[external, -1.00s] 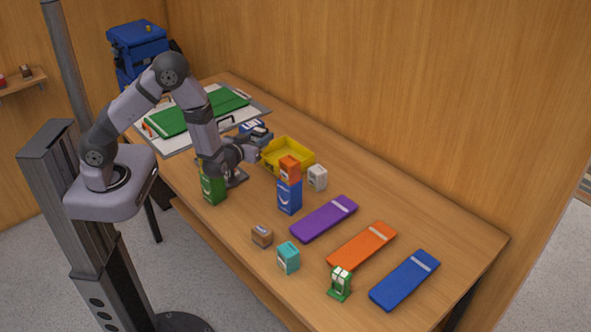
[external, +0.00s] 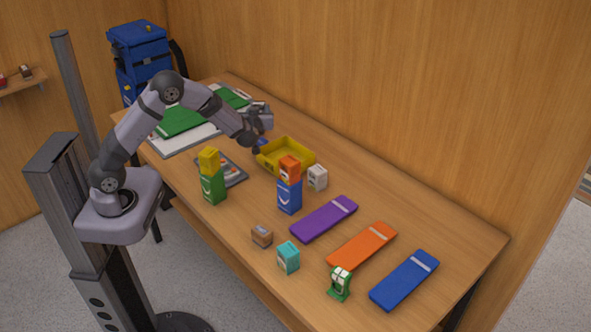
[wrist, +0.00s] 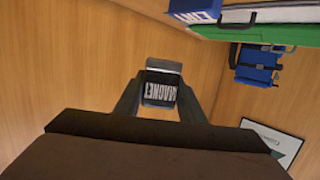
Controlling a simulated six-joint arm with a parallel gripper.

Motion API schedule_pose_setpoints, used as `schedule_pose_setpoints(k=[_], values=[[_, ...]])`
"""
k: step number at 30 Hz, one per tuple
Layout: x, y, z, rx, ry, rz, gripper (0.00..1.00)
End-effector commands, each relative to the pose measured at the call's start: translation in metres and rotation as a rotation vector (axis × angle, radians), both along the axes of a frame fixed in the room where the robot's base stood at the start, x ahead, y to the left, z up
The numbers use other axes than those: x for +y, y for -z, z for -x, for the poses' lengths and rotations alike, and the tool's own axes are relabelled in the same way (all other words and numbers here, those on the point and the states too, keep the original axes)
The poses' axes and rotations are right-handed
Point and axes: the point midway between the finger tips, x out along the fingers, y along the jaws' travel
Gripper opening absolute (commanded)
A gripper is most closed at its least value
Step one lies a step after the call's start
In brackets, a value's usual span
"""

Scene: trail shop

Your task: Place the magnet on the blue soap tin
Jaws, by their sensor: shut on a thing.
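The magnet (wrist: 160,90) is a small dark grey box with white lettering, clamped between the fingertips of my gripper (wrist: 160,108) in the wrist view. In the external view my gripper (external: 264,110) is raised over the back part of the table, beyond the yellow tray. A blue piece with a pale label, which looks like the blue soap tin (external: 263,142), shows partly under my wrist, which hides most of it. A blue item with white lettering, likely the same tin (wrist: 195,9), is cut off at the top of the wrist view. The magnet is apart from it.
A yellow tray (external: 264,163) stands beside the tin. A green box (external: 213,188) bears a yellow block, and a blue box (external: 290,198) bears an orange one. Purple (external: 324,219), orange and blue boards lie to the right. A wooden wall borders the back.

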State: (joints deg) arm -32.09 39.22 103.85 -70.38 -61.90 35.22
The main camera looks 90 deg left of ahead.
Motion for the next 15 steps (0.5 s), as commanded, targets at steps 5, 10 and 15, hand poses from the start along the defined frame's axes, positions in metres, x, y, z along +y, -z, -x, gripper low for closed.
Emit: schedule_pose_setpoints(k=[5,10,15], values=[[0.000,0.027,0.000,0.005,0.001,0.001,0.10],[0.000,0.044,0.000,0.002,0.001,0.000,0.10],[0.000,0.048,-0.001,0.000,0.001,-0.002,0.10]])
